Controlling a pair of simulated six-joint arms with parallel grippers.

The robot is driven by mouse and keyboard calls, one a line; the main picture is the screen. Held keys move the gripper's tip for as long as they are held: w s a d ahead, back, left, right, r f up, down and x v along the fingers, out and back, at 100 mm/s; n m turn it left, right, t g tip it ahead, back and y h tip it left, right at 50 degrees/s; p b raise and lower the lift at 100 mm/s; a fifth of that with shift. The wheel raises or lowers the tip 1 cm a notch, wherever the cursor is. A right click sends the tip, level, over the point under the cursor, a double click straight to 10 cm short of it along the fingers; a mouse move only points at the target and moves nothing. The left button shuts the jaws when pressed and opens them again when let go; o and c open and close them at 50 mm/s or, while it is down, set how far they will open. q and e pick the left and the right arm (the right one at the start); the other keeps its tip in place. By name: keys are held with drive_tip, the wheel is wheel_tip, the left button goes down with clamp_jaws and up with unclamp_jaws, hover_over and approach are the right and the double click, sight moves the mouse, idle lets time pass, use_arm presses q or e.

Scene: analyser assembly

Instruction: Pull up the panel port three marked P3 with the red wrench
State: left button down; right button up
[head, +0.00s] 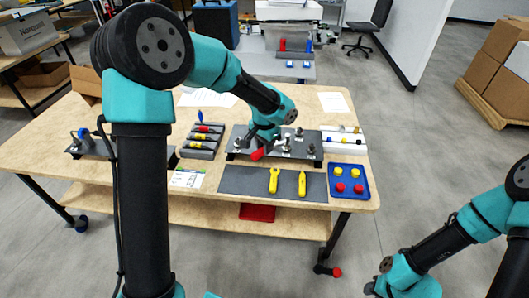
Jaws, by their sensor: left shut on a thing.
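The panel (240,156) is a dark plate on the wooden table with several grey metal ports standing along it. The P3 mark is too small to read, so I cannot tell which port bears it. My left gripper (262,147) is low over the left part of the panel and shut on the red wrench (257,154). Only a short red piece of the wrench shows below the gripper; the rest is hidden. I cannot tell whether the wrench touches a port. My right arm is at the lower right, off the table, and its fingers are out of the picture.
A grey mat (235,182) in front of the panel holds two yellow tools. A blue tray (364,196) with red and yellow caps is to its right. A dark rack (196,154) of coloured-handled tools stands left of the panel; a white rack (345,146) stands right.

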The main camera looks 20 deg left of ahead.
use_arm(q)
drive_tip(key=shift+r, duration=0.3)
drive_tip(key=shift+w+d+f+n, duration=0.25)
drive_tip(key=shift+d+f+n, duration=0.05)
drive_tip(key=shift+d+n, duration=0.3)
drive_tip(key=w+d+f+n, duration=0.1)
drive_tip(key=d+f+n, duration=0.1)
drive_tip(key=d+n, duration=0.3)
drive_tip(key=w+d+f+n, duration=0.2)
drive_tip(key=d+f+n, duration=0.1)
drive_tip(key=d+n, duration=0.3)
drive_tip(key=shift+w+d+f, duration=0.2)
drive_tip(key=shift+w+d, duration=0.05)
drive_tip(key=shift+w, duration=0.05)
idle(0.4)
